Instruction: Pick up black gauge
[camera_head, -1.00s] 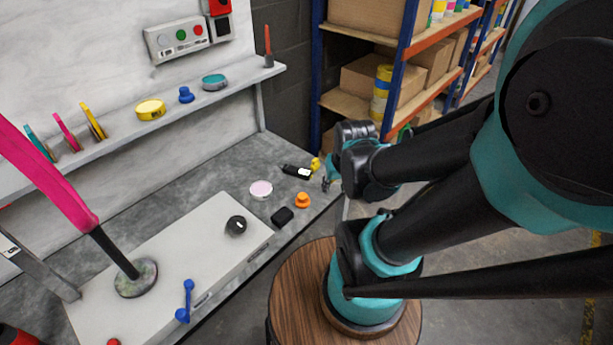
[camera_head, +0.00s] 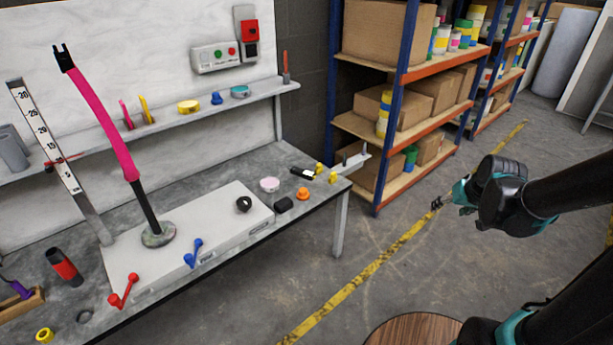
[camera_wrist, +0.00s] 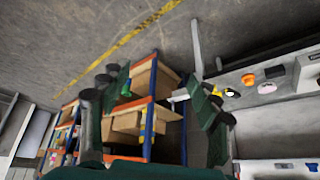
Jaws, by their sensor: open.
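A round black piece (camera_head: 244,204), which looks like the gauge, lies on the white box (camera_head: 215,225) on the workbench. A smaller black block (camera_head: 284,205) lies on the bench right of that box. My gripper (camera_head: 437,203) is open and empty, out over the floor to the right of the bench and well apart from it. In the wrist view my gripper (camera_wrist: 160,98) has its fingers spread with nothing between them. The black block (camera_wrist: 275,71) shows at the right there; the round piece is not clear in that view.
An orange knob (camera_head: 303,194), a pink disc (camera_head: 269,184) and yellow pieces (camera_head: 333,177) lie near the bench's right end. A pink flexible arm (camera_head: 100,115) rises from the white box. Shelving (camera_head: 402,100) with cartons stands behind. The floor between is clear.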

